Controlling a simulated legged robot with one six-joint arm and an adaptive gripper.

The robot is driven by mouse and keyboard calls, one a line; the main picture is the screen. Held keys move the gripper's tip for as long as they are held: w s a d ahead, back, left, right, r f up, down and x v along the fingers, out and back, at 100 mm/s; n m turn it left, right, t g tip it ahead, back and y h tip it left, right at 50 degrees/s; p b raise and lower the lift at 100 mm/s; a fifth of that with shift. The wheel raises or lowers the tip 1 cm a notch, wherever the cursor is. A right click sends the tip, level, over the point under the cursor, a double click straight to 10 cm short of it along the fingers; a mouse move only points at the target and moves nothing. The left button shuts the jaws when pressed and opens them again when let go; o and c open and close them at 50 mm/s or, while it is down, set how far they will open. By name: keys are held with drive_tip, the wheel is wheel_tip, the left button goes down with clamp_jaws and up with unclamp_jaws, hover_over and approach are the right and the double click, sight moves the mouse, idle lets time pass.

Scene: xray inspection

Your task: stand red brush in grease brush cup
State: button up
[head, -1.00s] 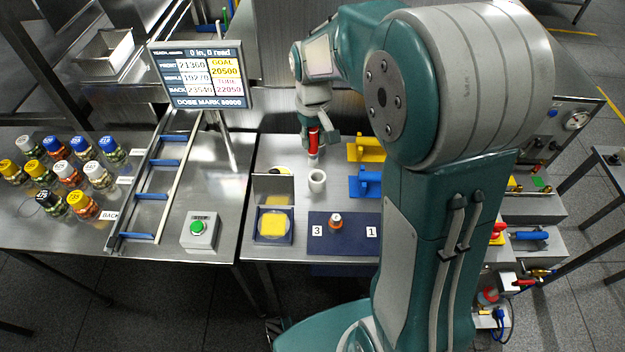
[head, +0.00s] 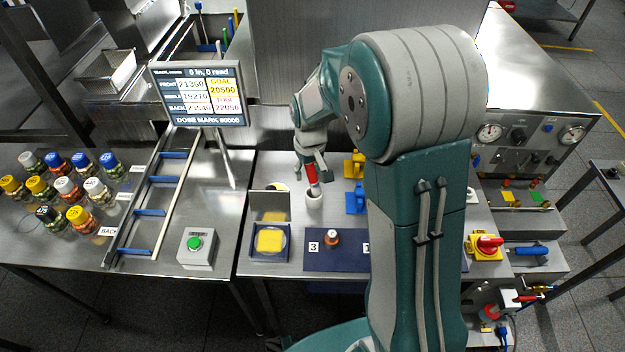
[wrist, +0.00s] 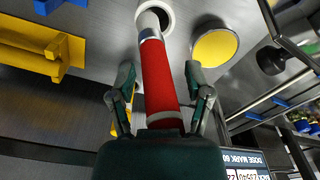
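The red brush (head: 311,174) stands with its pale lower end in the white grease brush cup (head: 314,202), slightly tilted. In the wrist view, the red brush (wrist: 160,85) runs from near my palm down to the cup (wrist: 168,14), its tip inside the cup's rim. My gripper (head: 313,169) is above the cup, around the brush's upper part. In the wrist view, its fingers (wrist: 160,76) are spread, one each side of the handle, with a visible gap to it. The cup's bottom is hidden.
Yellow (head: 354,165) and blue (head: 355,199) holders stand right of the cup. A blue mat (head: 322,261) with a small jar lies in front. A tray with a yellow pad (head: 269,240) is front left. A screen (head: 200,95) stands at left.

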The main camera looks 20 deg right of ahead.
sight(314, 181)
drive_tip(key=shift+s+d+f+g, duration=0.15)
drive_tip(key=shift+s+f+g, duration=0.1)
drive_tip(key=shift+s+f, duration=0.3)
drive_tip(key=shift+s+d+f+g, duration=0.15)
drive_tip(key=shift+s+f+g, duration=0.15)
drive_tip(key=shift+f, duration=0.4)
drive_tip(key=shift+s+f, duration=0.1)
drive_tip(key=shift+f, duration=0.1)
drive_tip(key=r, duration=0.6)
drive_tip(key=w+r, duration=0.1)
drive_tip(key=r, duration=0.3)
drive_tip(key=shift+a+r, duration=0.3)
drive_tip(key=shift+r, duration=0.4)
drive_tip(key=s+r+m+t, duration=0.1)
drive_tip(key=s+r+t, duration=0.2)
drive_tip(key=s, duration=0.7)
drive_tip(key=s+r+t, duration=0.3)
drive_tip(key=s+r, duration=0.4)
drive_tip(key=s, duration=0.4)
drive_tip(key=shift+s+d+r+m, duration=0.15)
drive_tip(key=shift+d+m, duration=0.2)
drive_tip(key=shift+m, duration=0.05)
